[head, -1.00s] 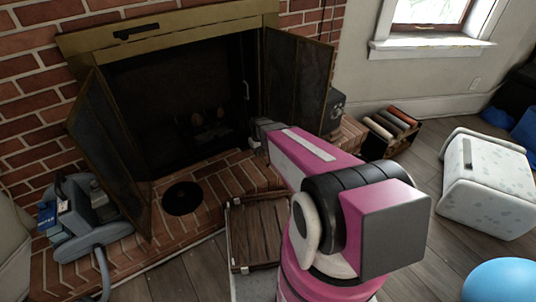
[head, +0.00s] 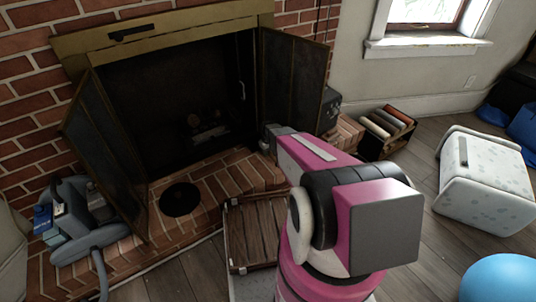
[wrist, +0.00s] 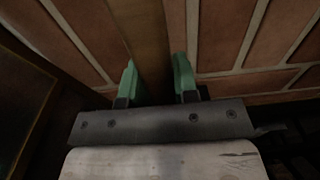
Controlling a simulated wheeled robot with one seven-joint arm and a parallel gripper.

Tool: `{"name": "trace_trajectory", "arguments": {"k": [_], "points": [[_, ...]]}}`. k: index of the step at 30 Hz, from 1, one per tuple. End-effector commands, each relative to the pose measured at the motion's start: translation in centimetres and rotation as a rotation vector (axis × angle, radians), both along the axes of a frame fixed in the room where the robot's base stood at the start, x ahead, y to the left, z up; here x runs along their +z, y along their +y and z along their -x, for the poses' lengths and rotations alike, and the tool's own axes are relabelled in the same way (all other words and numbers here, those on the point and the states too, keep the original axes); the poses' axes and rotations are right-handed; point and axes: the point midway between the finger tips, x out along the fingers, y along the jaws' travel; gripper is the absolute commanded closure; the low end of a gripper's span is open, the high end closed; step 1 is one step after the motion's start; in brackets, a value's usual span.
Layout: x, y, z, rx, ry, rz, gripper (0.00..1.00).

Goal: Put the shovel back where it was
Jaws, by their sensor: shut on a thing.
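My gripper (wrist: 156,78) shows in the wrist view with two green fingers, one on each side of a long brown strip. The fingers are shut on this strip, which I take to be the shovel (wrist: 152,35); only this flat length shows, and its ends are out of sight. Brick lies behind it on both sides. In the head view my pink arm reaches toward the fireplace (head: 185,110), and my gripper and the shovel are hidden behind the arm or too small to make out. The place where the shovel was cannot be told from these frames.
The fireplace doors stand open, left (head: 100,150) and right (head: 292,80). A dark round plate (head: 180,199) lies on the brick hearth (head: 225,180). A grey vacuum (head: 90,235) stands at left, a wooden crate (head: 250,235) in front, a log box (head: 388,135) at right.

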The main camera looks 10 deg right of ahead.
Motion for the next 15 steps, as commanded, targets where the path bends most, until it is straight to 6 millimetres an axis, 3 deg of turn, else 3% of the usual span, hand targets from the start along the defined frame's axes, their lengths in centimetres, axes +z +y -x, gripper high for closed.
{"name": "trace_trajectory", "arguments": {"k": [3,13,14,15], "points": [[-1.11,0.01,-0.01,0.0,0.001,0.0,1.0],[-1.3,0.02,0.01,0.0,0.0,0.0,1.0],[-1.35,0.01,0.02,0.0,0.001,0.0,0.69],[-1.31,0.01,0.03,0.0,0.001,0.0,0.56]]}}
